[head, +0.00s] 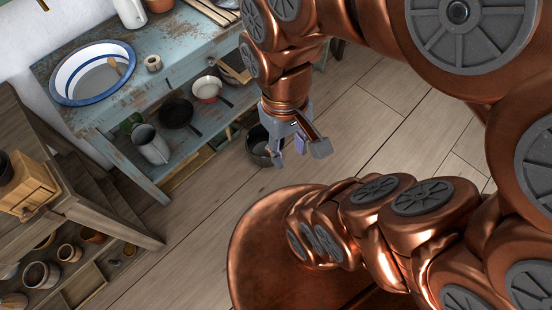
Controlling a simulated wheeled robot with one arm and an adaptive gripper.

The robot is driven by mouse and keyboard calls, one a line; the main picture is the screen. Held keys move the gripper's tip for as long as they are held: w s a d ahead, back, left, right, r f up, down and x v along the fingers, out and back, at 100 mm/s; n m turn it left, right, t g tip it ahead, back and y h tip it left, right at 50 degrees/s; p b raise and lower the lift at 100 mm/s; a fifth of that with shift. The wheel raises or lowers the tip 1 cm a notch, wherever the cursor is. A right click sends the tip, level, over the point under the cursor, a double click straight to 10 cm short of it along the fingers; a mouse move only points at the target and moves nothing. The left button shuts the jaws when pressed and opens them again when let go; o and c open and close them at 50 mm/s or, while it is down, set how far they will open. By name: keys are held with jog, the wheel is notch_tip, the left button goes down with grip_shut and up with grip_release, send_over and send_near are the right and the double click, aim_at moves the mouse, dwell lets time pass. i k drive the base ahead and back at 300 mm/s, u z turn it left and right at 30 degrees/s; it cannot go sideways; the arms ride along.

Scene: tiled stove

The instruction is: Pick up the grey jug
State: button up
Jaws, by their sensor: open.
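The grey jug (153,146) stands at the left of the lower shelf of the worn blue table, in the left half of the head view. It looks like a plain metal pitcher with an open top. My gripper (299,150) is open and empty, pointing down, well to the right of the jug in the picture. It appears over or in front of a dark pot (259,146) and partly hides it.
The blue table (190,52) holds a blue-rimmed basin (92,74) above the jug. A black pan (176,112) and a white pan (208,88) sit right of the jug. Wooden shelves (90,205) stand at the left. Floor (205,205) before the table is clear.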

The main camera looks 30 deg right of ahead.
aim_at(150, 143)
jog(key=z, duration=0.55)
jog(key=i, duration=0.25)
jog(key=u, duration=3.15)
jog(key=k, duration=0.9)
jog(key=z, duration=0.8)
jog(key=i, duration=0.5)
